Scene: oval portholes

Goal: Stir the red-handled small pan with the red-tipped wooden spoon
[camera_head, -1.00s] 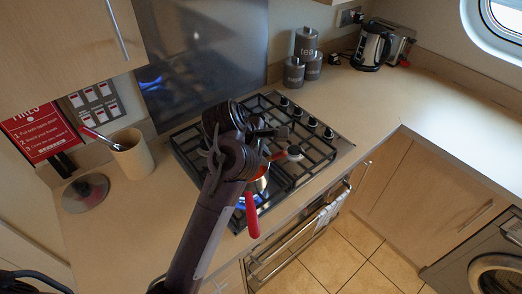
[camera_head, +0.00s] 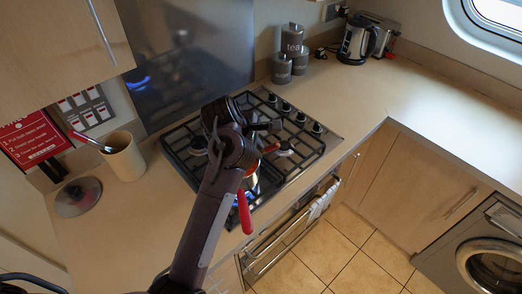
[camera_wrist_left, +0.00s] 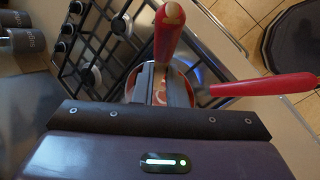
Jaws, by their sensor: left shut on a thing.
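The small pan with the red handle (camera_head: 244,212) sits on the front of the hob, mostly hidden behind my left arm in the head view. Its red handle (camera_wrist_left: 265,86) points right in the left wrist view, and blue flame shows beside it. My left gripper (camera_wrist_left: 152,82) is above the pan, shut on the red-tipped wooden spoon (camera_wrist_left: 168,35). The spoon's red end with a bare wood tip stands up toward the wrist camera. Its lower end is hidden by the fingers, so I cannot tell how deep it reaches. My right gripper is not in view.
The black-grated gas hob (camera_head: 310,143) surrounds the pan. A beige utensil pot (camera_head: 124,160) and a round lid (camera_head: 78,197) stand on the left counter. Grey canisters (camera_head: 282,69) and a kettle (camera_head: 358,42) stand behind. The right counter is clear.

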